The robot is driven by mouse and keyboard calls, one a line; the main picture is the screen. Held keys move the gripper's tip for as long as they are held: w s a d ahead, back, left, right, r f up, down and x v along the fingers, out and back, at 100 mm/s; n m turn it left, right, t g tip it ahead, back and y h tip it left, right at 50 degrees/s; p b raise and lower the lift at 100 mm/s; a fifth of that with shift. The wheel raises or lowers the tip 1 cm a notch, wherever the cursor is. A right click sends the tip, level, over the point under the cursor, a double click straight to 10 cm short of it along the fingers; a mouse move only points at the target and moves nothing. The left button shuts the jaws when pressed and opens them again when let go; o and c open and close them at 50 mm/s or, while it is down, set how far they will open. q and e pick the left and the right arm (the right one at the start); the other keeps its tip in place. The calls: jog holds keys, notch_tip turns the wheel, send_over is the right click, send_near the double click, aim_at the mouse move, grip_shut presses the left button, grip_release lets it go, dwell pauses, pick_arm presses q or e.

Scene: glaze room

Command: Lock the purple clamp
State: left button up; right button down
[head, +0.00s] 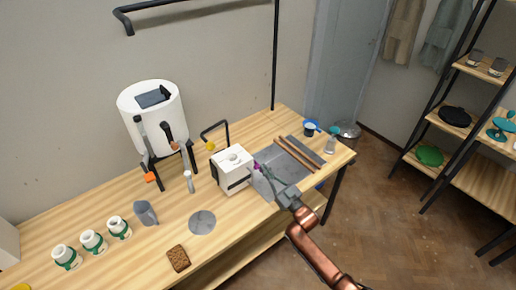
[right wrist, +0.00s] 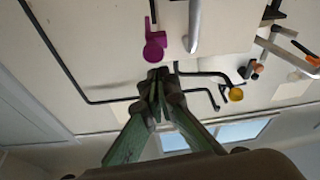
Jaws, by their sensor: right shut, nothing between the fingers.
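The purple clamp (head: 257,166) is on the right side of a white box-shaped block (head: 231,172) on the wooden table. In the right wrist view the clamp (right wrist: 154,47) shows as a round purple piece with a thin bar, beside a pale metal rod (right wrist: 194,28). My right gripper (head: 262,171) reaches in from the lower right, beside the block. Its fingers (right wrist: 157,76) are shut and empty, with their tips close to the clamp's round end. I cannot tell whether they touch it. My left gripper is not in view.
A black bent pipe (head: 214,126) with a yellow knob (right wrist: 236,94) stands behind the block. A white tank (head: 153,112) on legs stands left of it. A grey slab (head: 285,166) with sticks lies to the right. Several white jars (head: 92,240) stand at the left.

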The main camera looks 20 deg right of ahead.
jog(key=shift+f, duration=0.1)
dwell(0.6)
notch_tip(320, 180, up, 4)
jog(key=p, duration=0.4)
jog(key=a+f+b+v, duration=0.1)
jog(key=f+v, duration=0.1)
jog(key=v, duration=0.8)
jog(key=shift+d+b, duration=0.15)
jog(key=shift+b, duration=0.2)
jog(key=shift+s+f, duration=0.1)
jog(key=shift+f, duration=0.1)
